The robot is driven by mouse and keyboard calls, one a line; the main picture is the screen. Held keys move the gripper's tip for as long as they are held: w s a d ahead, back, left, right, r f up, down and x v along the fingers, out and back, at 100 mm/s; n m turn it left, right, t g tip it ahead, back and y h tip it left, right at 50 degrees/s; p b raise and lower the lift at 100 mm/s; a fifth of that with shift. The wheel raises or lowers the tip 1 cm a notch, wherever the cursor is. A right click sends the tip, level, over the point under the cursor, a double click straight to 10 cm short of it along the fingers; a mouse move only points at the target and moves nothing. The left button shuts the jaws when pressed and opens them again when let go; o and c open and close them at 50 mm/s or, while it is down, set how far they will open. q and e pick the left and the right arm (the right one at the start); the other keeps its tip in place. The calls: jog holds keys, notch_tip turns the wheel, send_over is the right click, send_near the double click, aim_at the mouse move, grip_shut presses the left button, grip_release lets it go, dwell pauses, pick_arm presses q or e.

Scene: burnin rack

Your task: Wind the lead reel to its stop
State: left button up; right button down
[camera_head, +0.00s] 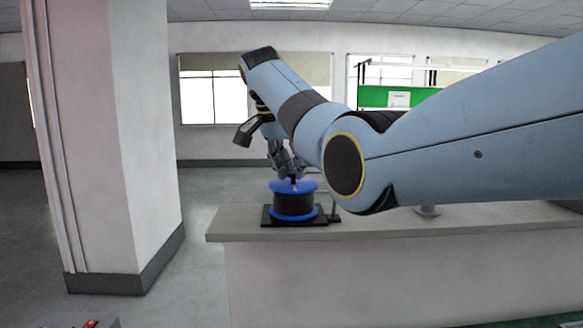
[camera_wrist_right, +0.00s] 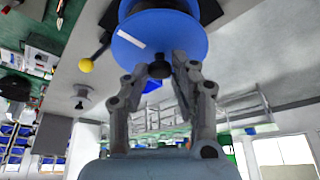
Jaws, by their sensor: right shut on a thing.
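The lead reel (camera_head: 294,204) has blue flanges and a black drum and stands upright on a black base plate (camera_head: 268,221) near the left end of the bench. Its blue upper flange (camera_wrist_right: 150,38) fills the top of the right wrist view and carries a white stripe. My right gripper (camera_head: 292,176) comes down onto the reel from above. Its fingers are closed around a small dark knob (camera_wrist_right: 158,69) on the flange. Most of the knob is hidden by the fingers in the head view. My left gripper is not in view.
The grey bench top (camera_head: 236,229) ends just left of the reel. A thin metal bracket (camera_head: 334,194) stands just right of the reel. A large pillar (camera_head: 135,130) is at the left. A yellow ball (camera_wrist_right: 86,65) shows in the wrist view. My right arm hides much of the bench.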

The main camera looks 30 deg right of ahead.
aim_at(282, 187)
jog(key=shift+m, duration=0.3)
jog(key=c, duration=1.1)
grip_release()
jog(key=w+v, duration=0.1)
jog(key=v, duration=0.6)
jog(key=shift+s+r, duration=0.15)
jog(key=shift+s, duration=0.25)
jog(key=shift+a, duration=0.1)
